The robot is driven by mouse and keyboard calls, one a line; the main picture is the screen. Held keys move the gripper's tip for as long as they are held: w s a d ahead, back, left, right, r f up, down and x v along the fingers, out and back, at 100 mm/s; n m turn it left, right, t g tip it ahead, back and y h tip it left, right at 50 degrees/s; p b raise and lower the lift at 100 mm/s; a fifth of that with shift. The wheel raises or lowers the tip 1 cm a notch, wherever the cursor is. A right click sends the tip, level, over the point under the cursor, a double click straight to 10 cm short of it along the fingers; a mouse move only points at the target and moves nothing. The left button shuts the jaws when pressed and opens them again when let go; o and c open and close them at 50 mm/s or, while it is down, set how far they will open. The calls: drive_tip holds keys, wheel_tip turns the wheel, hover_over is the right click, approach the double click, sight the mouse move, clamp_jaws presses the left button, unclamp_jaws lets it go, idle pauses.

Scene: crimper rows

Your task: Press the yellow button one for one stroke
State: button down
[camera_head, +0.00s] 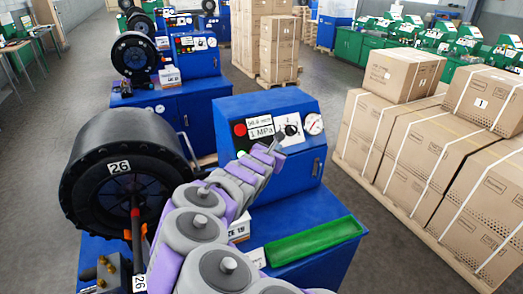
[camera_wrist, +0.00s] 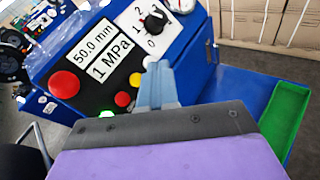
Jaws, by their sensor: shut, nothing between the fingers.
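The blue control box (camera_head: 255,108) of the crimper numbered 26 stands in front of me. In the wrist view its panel (camera_wrist: 92,70) shows a large red button (camera_wrist: 65,84), a lit green button (camera_wrist: 106,81), a small red button (camera_wrist: 122,98) and a black dial (camera_wrist: 155,22). In the head view my gripper (camera_head: 279,138) is near the dial and gauge; contact cannot be told.
The round black crimper head (camera_head: 118,168) stands left of my arm. A green tray (camera_head: 312,241) lies on the blue bench at right. Strapped cartons (camera_head: 395,150) on a pallet stand further right, with open floor between. More crimpers (camera_head: 135,52) stand behind.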

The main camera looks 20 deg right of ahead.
drive_tip(key=w+f+p, duration=0.4)
drive_tip(key=w+p, duration=0.2)
drive_tip(key=w, duration=0.1)
drive_tip(key=shift+f, duration=0.4)
idle(2.1)
drive_tip(key=shift+w+d+f, duration=0.2)
drive_tip(key=shift+w+d, duration=0.15)
drive_tip(key=shift+d, duration=0.35)
drive_tip(key=shift+w+a, duration=0.15)
drive_tip(key=shift+a, duration=0.4)
